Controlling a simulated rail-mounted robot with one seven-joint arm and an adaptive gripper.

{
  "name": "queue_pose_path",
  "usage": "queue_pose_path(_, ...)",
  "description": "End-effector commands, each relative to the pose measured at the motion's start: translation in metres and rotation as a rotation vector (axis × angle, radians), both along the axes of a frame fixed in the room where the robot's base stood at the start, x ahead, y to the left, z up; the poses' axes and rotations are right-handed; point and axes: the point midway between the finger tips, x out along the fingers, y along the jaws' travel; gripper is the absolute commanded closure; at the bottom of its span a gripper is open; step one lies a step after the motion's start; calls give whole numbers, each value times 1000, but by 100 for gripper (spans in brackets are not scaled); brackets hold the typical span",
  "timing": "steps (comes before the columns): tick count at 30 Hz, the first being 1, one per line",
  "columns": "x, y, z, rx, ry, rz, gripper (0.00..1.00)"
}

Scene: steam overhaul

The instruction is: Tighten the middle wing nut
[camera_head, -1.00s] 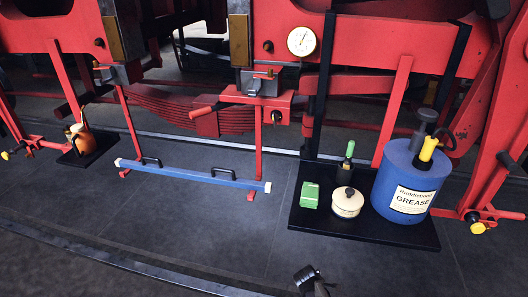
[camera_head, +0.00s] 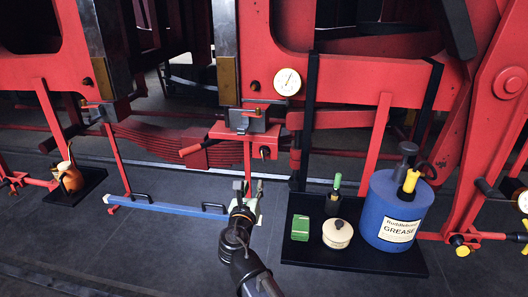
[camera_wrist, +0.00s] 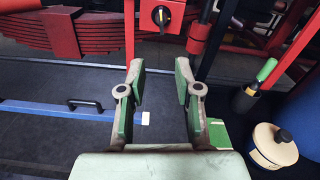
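I cannot make out the middle wing nut for certain in either view. A dark round knob with a yellow mark (camera_wrist: 161,16) sits on a red bracket, top centre of the wrist view. It looks like the small dark knob (camera_head: 265,152) under the red bracket in the head view. My gripper (camera_wrist: 160,75) is open and empty, its green-padded fingers apart, with the knob beyond them. In the head view my gripper (camera_head: 248,188) is below the bracket, in front of the blue bar's right end.
A blue bar (camera_head: 165,207) with black handles lies low to the left. A black shelf (camera_head: 330,262) at right carries a green box (camera_head: 300,228), a cream pot (camera_head: 337,233), a green-topped bottle (camera_head: 334,195) and a blue grease drum (camera_head: 395,205). A gauge (camera_head: 287,82) is above.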

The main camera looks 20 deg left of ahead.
Motion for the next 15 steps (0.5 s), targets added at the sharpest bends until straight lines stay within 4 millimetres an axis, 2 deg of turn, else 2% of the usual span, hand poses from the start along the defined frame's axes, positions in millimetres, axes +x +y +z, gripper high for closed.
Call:
queue_pose_path(2, 0, 0, 8, -14, -14, -3, 67)
queue_pose_path(7, 16, 4, 9, -18, -17, -4, 67)
queue_pose_path(15, 66, 13, 10, -16, -15, -5, 67)
